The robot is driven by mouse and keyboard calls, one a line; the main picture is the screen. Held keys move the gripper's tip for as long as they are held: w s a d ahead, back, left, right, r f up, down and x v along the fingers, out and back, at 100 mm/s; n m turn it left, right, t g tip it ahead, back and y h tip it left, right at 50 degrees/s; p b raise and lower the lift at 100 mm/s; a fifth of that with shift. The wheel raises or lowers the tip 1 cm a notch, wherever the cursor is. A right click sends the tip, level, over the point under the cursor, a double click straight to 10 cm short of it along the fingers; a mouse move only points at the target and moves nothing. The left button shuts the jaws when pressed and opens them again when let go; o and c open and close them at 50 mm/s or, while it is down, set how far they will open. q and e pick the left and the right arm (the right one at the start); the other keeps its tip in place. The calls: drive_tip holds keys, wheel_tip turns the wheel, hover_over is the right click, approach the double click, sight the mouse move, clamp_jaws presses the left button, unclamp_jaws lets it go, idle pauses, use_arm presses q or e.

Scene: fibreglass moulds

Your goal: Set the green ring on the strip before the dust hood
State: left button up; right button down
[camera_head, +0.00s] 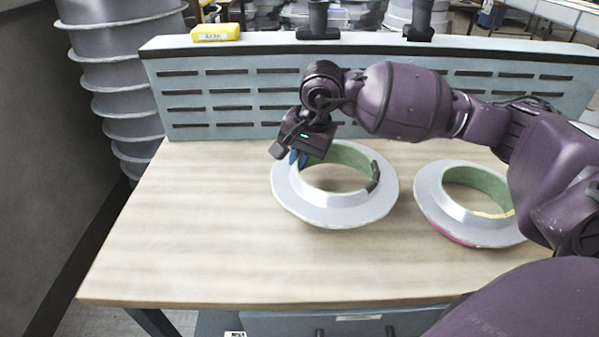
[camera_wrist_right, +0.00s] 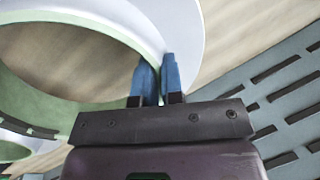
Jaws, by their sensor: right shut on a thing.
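A pale grey flanged ring with a green inner wall (camera_head: 338,208) is at the middle of the bench, before the slotted grey-blue dust hood (camera_head: 225,95). A dark patch marks its inner right side. My right gripper (camera_head: 298,158) is shut on the ring's far-left wall, and the right wrist view shows its blue fingers (camera_wrist_right: 160,80) on either side of the green-lined wall (camera_wrist_right: 85,28). I cannot tell whether the ring touches the bench. A similar ring (camera_head: 437,205) lies to the right, green inside, with a pink lower edge and a yellow mark. My left gripper is not in view.
The wooden bench top (camera_head: 190,240) is bare at the left and front. A yellow labelled box (camera_head: 215,32) and dark clamp-like parts (camera_head: 318,20) sit on the hood's top. Stacked grey flanged moulds (camera_head: 125,60) stand left of the bench.

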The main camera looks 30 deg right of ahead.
drive_tip(key=x, duration=0.3)
drive_tip(key=shift+s+d+f, duration=0.2)
drive_tip(key=shift+s+f, duration=0.1)
drive_tip(key=shift+f, duration=0.3)
drive_tip(key=shift+f, duration=0.15)
drive_tip(key=c, duration=1.2)
unclamp_jaws()
drive_tip(key=shift+c, duration=0.2)
